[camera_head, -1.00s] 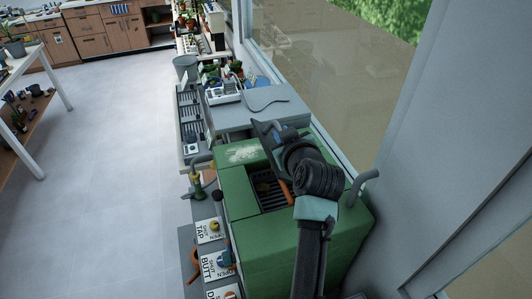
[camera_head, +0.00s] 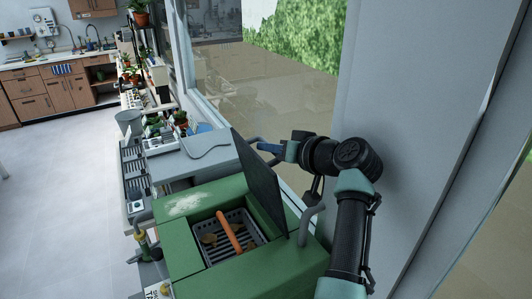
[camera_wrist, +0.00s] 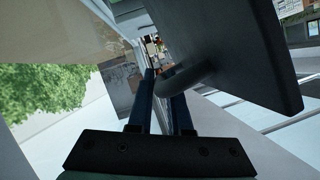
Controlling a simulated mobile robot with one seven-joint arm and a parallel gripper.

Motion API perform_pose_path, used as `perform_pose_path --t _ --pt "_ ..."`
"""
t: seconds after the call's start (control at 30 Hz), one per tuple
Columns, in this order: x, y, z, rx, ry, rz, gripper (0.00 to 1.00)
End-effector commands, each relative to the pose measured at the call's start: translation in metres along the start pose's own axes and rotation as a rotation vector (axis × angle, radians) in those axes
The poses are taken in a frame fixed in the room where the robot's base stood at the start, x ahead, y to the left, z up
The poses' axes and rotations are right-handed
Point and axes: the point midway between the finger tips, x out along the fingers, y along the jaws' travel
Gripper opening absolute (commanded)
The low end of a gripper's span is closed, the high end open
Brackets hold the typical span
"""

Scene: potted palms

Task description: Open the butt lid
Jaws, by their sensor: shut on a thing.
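The green butt (camera_head: 190,248) stands at the bottom centre of the head view. Its dark lid (camera_head: 258,185) is raised and stands steeply tilted over the right side of the opening. The lid also fills the upper right of the wrist view (camera_wrist: 240,50). My gripper (camera_head: 266,147) is on the far right side of the lid, with its blue fingers shut on the lid's curved grey handle (camera_wrist: 188,76). Inside the opening, a dark slotted basket (camera_head: 256,231) holds an orange-handled tool (camera_head: 230,232).
A grey pipe (camera_head: 309,222) rises at the butt's right. The window and grey wall (camera_head: 430,120) stand close to my arm. A grey bench (camera_head: 180,170) with trays and plants lies beyond the butt. Open floor (camera_head: 60,210) is at left.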

Motion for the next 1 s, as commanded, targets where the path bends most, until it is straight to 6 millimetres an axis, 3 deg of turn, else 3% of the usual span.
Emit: perform_pose_path --t 0.5,0.53,0.67,1.0 --pt "-0.0001 0.0028 0.0008 0.021 -0.002 -0.006 0.00" --pt "0.0000 0.0028 0.0009 0.021 -0.002 -0.006 0.21" --pt "0.0001 0.0027 0.0009 0.020 -0.002 -0.006 0.44" --pt "-0.0014 0.0027 0.0008 0.019 -0.001 -0.006 0.47"
